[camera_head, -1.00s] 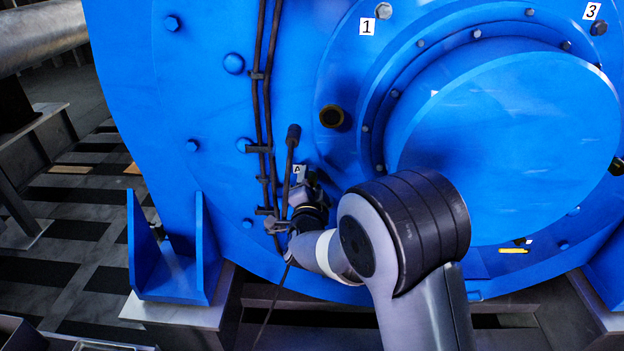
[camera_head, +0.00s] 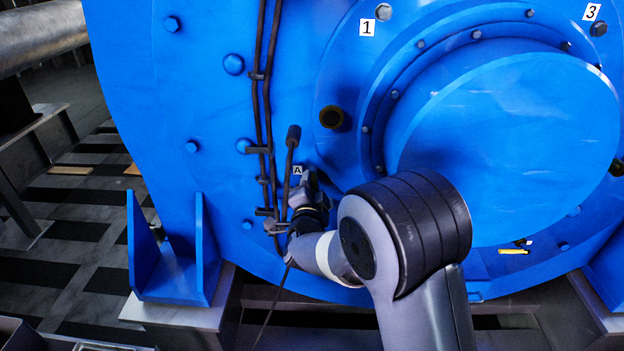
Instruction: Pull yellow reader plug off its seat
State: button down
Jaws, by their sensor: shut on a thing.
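My gripper (camera_head: 308,184) is at the blue motor face, just right of and below the small label A (camera_head: 297,170). It is shut, and its jaws are small and dark in this view. The thing between them is hidden by the gripper and wrist. No yellow plug body shows at the jaws, so I cannot tell whether the plug is on its seat or clear of it. The seat itself is also hidden. A dark cable with a thick black end (camera_head: 293,136) runs up just left of the gripper.
Dark cables (camera_head: 262,100) are clipped down the blue housing (camera_head: 205,120) left of the gripper. A small yellow piece (camera_head: 513,251) is at the lower right. A blue bracket (camera_head: 170,270) stands lower left.

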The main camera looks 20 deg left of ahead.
jog(key=shift+b+v, duration=0.8)
jog(key=shift+v, duration=2.15)
jog(key=b+v, duration=0.2)
jog(key=v, duration=2)
jog(key=shift+b, duration=0.4)
jog(key=shift+a, duration=0.1)
